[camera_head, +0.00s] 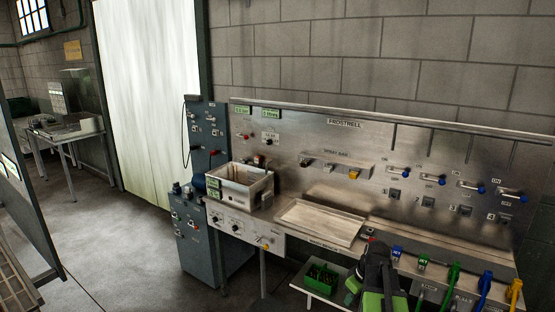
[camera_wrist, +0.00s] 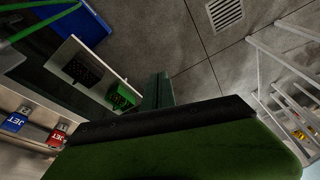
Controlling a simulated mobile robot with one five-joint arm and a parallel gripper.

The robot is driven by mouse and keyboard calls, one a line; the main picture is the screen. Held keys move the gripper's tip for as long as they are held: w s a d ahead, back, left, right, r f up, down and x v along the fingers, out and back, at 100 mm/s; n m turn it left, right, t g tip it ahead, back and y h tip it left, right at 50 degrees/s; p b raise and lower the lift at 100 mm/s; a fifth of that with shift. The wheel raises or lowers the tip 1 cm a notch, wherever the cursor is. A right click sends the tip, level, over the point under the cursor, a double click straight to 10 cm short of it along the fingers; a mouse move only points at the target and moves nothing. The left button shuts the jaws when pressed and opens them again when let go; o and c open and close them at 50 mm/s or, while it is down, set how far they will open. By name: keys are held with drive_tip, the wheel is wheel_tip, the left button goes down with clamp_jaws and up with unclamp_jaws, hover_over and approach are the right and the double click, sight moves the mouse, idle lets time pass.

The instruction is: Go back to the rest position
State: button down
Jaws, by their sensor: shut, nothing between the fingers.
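My gripper (camera_head: 352,288), green and black, is at the lower right of the head view, in front of the metal workbench (camera_head: 232,236). It is shut and holds nothing. In the wrist view a large green and black part of it (camera_wrist: 165,140) fills the lower middle. The grey stone floor lies below it.
A white shelf (camera_head: 327,299) with a green crate (camera_head: 321,279) is beside my gripper, low under the bench.

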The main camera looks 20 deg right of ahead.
drive_tip(key=w+a+f+n+g+b, duration=0.1)
drive_tip(key=w+a, duration=0.1)
drive_tip(key=a, duration=1.1)
drive_tip(key=w+a+f+n+g, duration=0.1)
drive_tip(key=a, duration=1.1)
drive_tip(key=s+a+m+h, duration=0.1)
drive_tip(key=s+a+m, duration=0.3)
drive_tip(key=a+m, duration=0.1)
drive_tip(key=shift+s+a+f+m+g+b, duration=0.15)
drive_tip(key=shift+s+f+m+g+b, duration=0.15)
drive_tip(key=shift+f+g, duration=0.1)
